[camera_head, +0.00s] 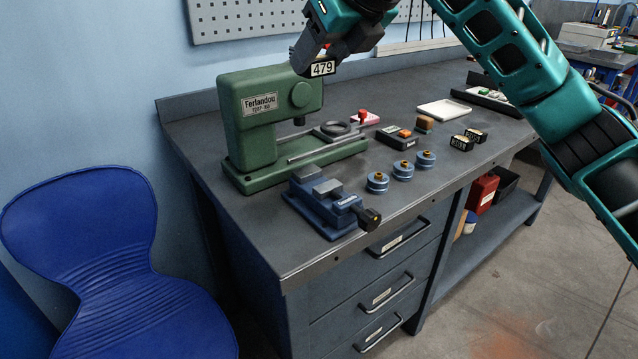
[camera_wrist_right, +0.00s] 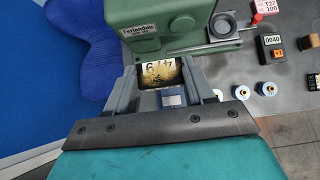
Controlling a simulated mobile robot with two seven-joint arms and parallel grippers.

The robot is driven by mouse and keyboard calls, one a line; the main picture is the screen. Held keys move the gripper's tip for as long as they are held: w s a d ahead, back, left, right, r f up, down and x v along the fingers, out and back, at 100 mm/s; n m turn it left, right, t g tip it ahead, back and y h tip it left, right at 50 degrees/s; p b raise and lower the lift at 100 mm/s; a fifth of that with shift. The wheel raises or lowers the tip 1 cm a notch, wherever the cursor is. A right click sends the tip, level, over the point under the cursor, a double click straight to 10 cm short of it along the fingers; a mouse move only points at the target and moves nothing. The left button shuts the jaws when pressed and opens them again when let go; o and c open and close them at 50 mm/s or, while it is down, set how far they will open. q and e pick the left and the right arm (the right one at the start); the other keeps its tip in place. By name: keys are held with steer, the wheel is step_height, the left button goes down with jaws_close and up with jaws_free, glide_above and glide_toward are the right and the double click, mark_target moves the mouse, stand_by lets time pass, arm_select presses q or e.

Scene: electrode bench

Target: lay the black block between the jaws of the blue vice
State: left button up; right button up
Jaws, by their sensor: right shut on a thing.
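The blue vice (camera_head: 322,207) stands at the bench's front left edge, with two grey-topped jaws and a dark handle toward the front right. The gap between its jaws looks empty. My right gripper (camera_head: 318,58) is raised well above the bench, shut on the black block (camera_head: 322,69), which has a white label reading 479. In the right wrist view the block (camera_wrist_right: 160,73) sits between the grey fingers, showing a worn yellowish face. Part of the blue vice (camera_wrist_right: 172,98) shows below, between the fingers. My left gripper is in neither view.
A green press (camera_head: 250,130) stands just behind the vice. Several blue round pieces (camera_head: 402,170) are right of the vice. Two other black blocks (camera_head: 462,142), a black instrument (camera_head: 397,139) and a white tray (camera_head: 444,109) are farther right. A blue chair (camera_head: 90,230) stands left of the bench.

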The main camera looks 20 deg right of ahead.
mark_target(312, 177)
step_height(312, 177, down, 14)
steer(key=shift+f+b, duration=0.1)
steer(key=shift+b, duration=0.95)
step_height(312, 177, down, 5)
steer(key=shift+r+b, duration=0.1)
steer(key=shift+b, duration=0.25)
steer(key=o, duration=0.8)
steer(key=shift+f, duration=0.2)
steer(key=o, duration=0.4)
steer(key=shift+o, duration=0.2)
steer(key=shift+r, duration=0.1)
